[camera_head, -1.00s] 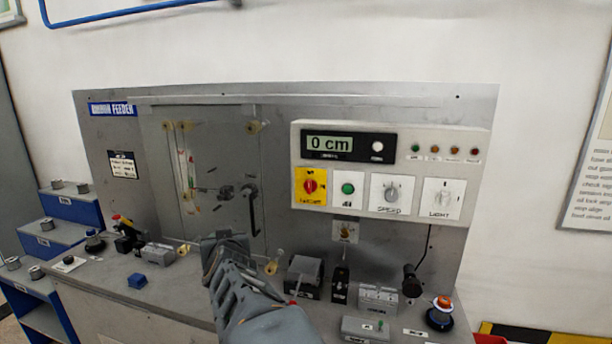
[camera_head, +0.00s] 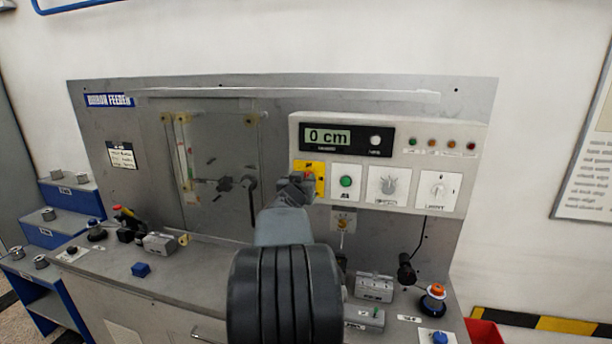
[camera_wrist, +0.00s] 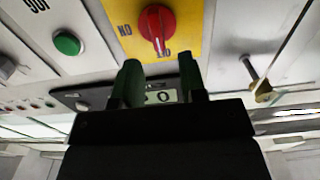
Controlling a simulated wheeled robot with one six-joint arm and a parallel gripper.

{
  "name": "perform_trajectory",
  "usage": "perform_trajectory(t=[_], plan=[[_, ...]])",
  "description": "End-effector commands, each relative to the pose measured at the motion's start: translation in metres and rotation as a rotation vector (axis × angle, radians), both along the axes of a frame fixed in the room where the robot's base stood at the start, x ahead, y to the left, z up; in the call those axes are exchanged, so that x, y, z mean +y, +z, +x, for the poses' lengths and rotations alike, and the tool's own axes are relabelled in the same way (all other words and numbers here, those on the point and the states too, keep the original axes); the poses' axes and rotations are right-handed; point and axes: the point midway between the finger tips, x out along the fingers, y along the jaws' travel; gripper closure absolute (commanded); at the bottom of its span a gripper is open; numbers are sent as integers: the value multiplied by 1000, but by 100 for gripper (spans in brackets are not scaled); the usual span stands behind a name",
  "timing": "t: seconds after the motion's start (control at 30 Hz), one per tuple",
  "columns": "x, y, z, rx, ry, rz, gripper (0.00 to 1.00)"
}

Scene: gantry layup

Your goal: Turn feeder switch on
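The feeder switch is a red rotary knob (camera_wrist: 157,25) on a yellow plate (camera_wrist: 192,22), with ON lettering beside it in the wrist view. The plate (camera_head: 319,168) also shows on the control panel in the head view, where my gripper hides the knob. My gripper (camera_wrist: 160,62) has its two dark green fingers apart, with nothing between them. The knob shows just beyond the fingertips, roughly in line with the gap; no contact shows. In the head view my gripper (camera_head: 297,186) is in front of the yellow plate.
Right of the switch are a green button (camera_head: 346,181), a speed dial (camera_head: 388,186) and a light dial (camera_head: 438,190). A display (camera_head: 329,137) reading 0 cm is above. A clear door with a black handle (camera_head: 252,184) is left. Small devices stand on the bench below.

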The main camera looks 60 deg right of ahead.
Motion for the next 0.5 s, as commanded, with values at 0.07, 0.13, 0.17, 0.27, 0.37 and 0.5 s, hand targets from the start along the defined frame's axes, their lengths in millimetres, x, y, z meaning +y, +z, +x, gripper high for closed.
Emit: perform_trajectory(t=[0.07, 0.13, 0.17, 0.27, 0.37, 0.5], plan=[[-11, 0, 3, 1, -1, 2, 62], [-18, 1, 5, 0, -1, 1, 62], [-20, 0, 6, 0, -1, 1, 62], [-26, 0, 8, 0, 0, 0, 62], [-29, 0, 9, 0, 0, 1, 62], [-31, 0, 10, 0, 0, 0, 62]])
